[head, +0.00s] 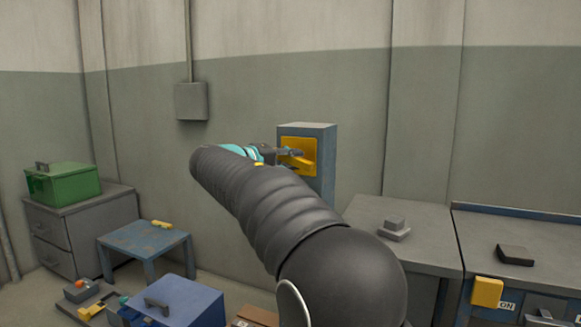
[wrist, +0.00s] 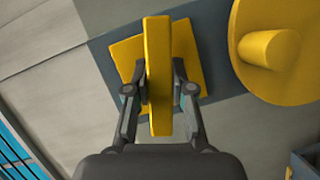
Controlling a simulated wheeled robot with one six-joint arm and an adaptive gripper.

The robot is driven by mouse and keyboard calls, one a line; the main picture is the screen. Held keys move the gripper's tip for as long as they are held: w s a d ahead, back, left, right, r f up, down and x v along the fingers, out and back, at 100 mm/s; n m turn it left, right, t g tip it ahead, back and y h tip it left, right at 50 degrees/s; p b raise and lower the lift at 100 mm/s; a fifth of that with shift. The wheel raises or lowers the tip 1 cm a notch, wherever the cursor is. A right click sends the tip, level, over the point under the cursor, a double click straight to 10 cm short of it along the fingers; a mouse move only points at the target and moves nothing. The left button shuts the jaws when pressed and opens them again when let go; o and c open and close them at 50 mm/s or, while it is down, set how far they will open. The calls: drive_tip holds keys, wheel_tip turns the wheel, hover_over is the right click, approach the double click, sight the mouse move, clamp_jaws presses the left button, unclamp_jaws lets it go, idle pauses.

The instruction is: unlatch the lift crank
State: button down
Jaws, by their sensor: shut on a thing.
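A blue-grey post (head: 321,165) stands by the wall in the head view, with a yellow plate (head: 308,146) on its face. In the wrist view my gripper (wrist: 160,90) has its two dark fingers on either side of an upright yellow bar (wrist: 158,50), shut on it. The bar stands in front of a tilted yellow square plate (wrist: 125,52). A round yellow disc (wrist: 285,75) with a stubby knob is to the right, apart from the fingers. In the head view my gripper (head: 288,153) is at the post, partly hidden by my arm.
A grey cabinet (head: 362,212) and a blue-edged bench (head: 535,245) stand at right. A green box (head: 63,184) sits on a drawer unit (head: 52,237) at left. A small blue table (head: 145,238) and a blue case (head: 180,300) stand lower left.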

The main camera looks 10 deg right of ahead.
drive_tip(key=m+y+b, duration=0.1)
drive_tip(key=m+b, duration=0.1)
drive_tip(key=m, duration=0.1)
drive_tip(key=shift+f+y, duration=0.15)
drive_tip(key=shift+y, duration=0.15)
drive_tip(key=m+y+b, duration=0.1)
drive_tip(key=m+b, duration=0.1)
drive_tip(key=shift+m+y+b, duration=0.3)
drive_tip(key=m+t+y+b, duration=0.1)
drive_tip(key=m+b, duration=0.1)
drive_tip(key=m, duration=0.1)
drive_tip(key=shift+y+b, duration=0.4)
drive_tip(key=shift+m+t+y+b, duration=0.4)
drive_tip(key=shift+m+y+b, duration=0.3)
drive_tip(key=shift+m+b, duration=0.3)
drive_tip(key=c, duration=1)
unclamp_jaws()
